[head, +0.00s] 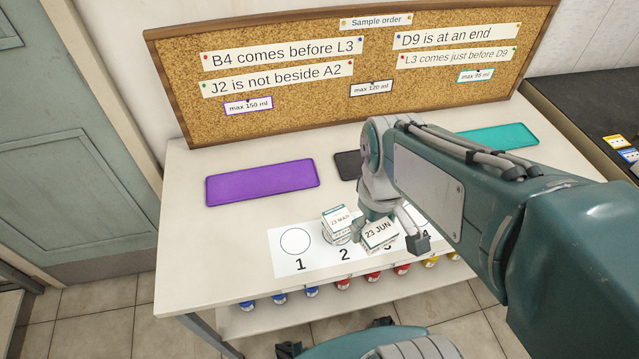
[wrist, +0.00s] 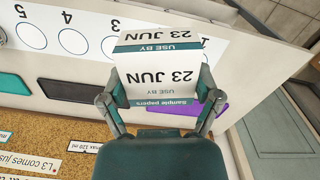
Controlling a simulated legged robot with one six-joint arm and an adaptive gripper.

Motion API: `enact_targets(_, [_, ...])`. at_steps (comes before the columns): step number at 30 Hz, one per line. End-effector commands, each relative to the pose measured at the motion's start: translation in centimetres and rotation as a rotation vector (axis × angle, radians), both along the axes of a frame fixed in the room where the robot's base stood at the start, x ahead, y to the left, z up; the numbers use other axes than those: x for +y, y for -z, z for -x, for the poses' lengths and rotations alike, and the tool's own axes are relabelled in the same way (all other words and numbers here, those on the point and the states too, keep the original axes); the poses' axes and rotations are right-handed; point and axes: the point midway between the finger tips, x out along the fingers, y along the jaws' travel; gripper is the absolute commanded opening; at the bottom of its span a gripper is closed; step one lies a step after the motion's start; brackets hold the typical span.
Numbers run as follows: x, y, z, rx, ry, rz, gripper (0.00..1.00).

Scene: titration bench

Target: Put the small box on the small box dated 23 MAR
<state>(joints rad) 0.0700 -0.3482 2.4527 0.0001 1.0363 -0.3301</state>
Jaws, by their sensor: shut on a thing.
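A small white box dated 23 MAR (head: 338,222) stands on the numbered strip (head: 283,265) by spot 2. Another small white box dated 23 JUN (head: 380,234) is just right of it in the head view. My gripper (head: 391,228) is shut on the 23 JUN box. In the wrist view the 23 JUN box (wrist: 160,70) sits between the two fingers of my gripper (wrist: 160,100), with "USE BY" and "Sample papers" on it. In the wrist view the 23 MAR box cannot be made out. How high the held box is above the strip is hard to tell.
A purple mat (head: 262,182), a dark mat (head: 347,165) and a teal mat (head: 500,136) lie behind the strip. A cork board (head: 280,85) with notes stands at the back. Several coloured-capped bottles (head: 312,291) stand on the shelf below. Spot 1 (head: 295,241) is empty.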

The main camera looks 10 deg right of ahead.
Motion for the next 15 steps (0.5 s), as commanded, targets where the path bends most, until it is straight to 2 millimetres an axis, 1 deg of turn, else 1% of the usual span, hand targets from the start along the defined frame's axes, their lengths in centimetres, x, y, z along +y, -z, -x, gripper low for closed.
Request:
enact_targets(3, [0.5, 0.9, -1.9, 0.006, -0.003, 0.002, 0.34])
enact_targets(15, [1.2, 3.9, -8.4, 0.005, -0.003, 0.001, 0.34])
